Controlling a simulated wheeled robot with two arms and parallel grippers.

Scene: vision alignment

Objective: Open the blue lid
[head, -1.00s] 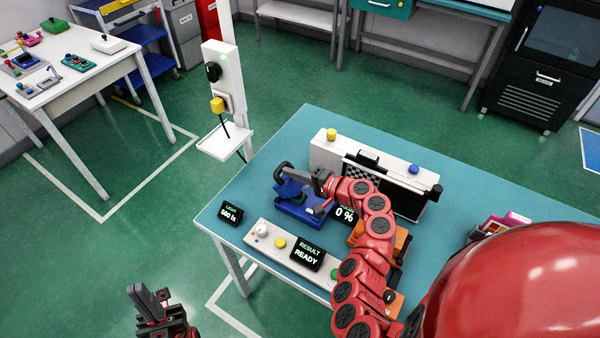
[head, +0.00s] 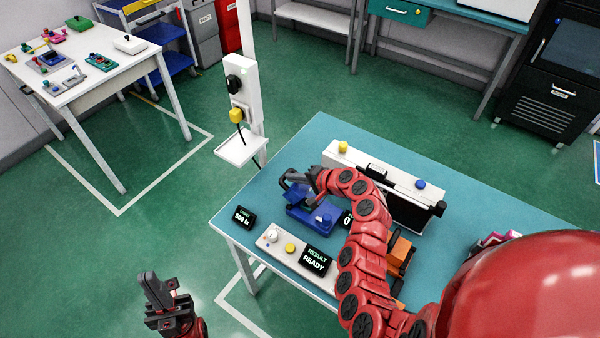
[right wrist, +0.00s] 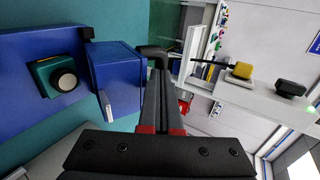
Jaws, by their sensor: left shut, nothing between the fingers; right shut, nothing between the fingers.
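A blue device (head: 325,215) lies on the teal table. A blue lid-like part (head: 297,196) stands tilted at its left side; my right gripper partly hides it, so I cannot tell how far it is open. My right gripper (head: 292,180) is shut and empty, just above and beside this part. In the right wrist view its shut fingers (right wrist: 157,55) lie beside a blue block (right wrist: 118,72) with a pale plate; contact cannot be told. The device's round silver knob (right wrist: 65,81) shows at left. My left gripper (head: 160,290) is shut and empty, off the table's left front.
A white panel box (head: 390,178) stands behind the device. A control strip (head: 290,248), a result display (head: 316,260) and a light display (head: 244,217) are in front. A white post with a yellow plug (head: 236,115) stands left. My right arm covers the table's middle.

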